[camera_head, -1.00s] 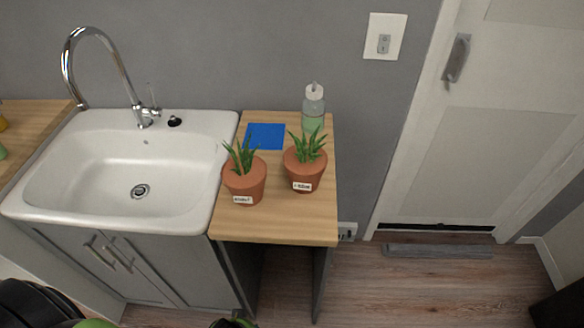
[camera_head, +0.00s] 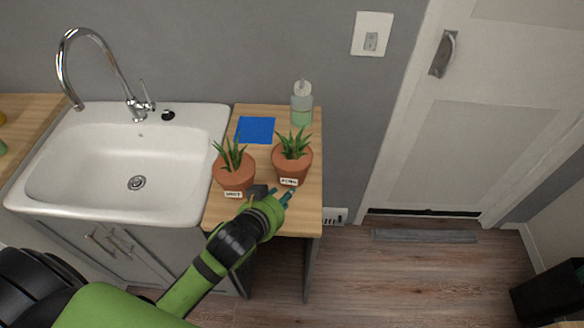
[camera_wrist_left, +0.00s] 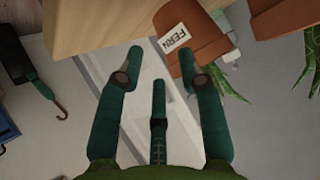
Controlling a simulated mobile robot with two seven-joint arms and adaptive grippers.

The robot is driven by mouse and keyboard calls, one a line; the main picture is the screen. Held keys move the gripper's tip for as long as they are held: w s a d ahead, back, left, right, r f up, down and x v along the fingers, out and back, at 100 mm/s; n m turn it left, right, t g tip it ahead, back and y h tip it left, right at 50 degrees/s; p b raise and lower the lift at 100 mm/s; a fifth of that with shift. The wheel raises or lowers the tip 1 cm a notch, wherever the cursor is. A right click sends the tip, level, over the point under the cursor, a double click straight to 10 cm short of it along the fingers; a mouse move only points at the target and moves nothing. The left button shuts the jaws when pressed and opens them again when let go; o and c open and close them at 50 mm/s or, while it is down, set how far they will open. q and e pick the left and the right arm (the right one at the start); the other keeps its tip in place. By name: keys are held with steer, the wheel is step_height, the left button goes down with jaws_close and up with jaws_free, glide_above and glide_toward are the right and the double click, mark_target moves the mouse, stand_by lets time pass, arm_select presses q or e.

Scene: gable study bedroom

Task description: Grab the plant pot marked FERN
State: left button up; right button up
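The pot marked FERN (camera_wrist_left: 192,48) is terracotta with a white label and spiky green leaves. It shows at the top centre of the left wrist view, near the fingertips. It appears to be the right one of two pots on the wooden counter in the head view (camera_head: 292,164); its label is too small there to read surely. My left gripper (camera_head: 288,194) is just in front of that pot. In the left wrist view its fingers (camera_wrist_left: 168,72) are spread and empty. Whether a finger touches the pot, I cannot tell. My right gripper is not in view.
A second potted plant (camera_head: 234,172) stands close on the left. A blue square (camera_head: 255,130) and a soap bottle (camera_head: 301,104) are behind the pots. The white sink (camera_head: 120,160) adjoins the wooden counter (camera_head: 305,215) on the left; open floor lies right.

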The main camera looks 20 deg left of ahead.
mark_target(305, 168)
arm_select(q)
steer(key=w+r, duration=0.1)
steer(key=w+d+r+t+h, duration=0.1)
steer(key=w+d+r+t, duration=0.1)
steer(key=w, duration=0.1)
steer(key=shift+r+m, duration=0.2)
steer(key=shift+m, duration=0.2)
steer(key=shift+p+x, duration=0.7)
steer(key=shift+x, duration=2.75)
steer(key=shift+d, duration=0.1)
jaws_close()
steer(key=shift+r, duration=0.2)
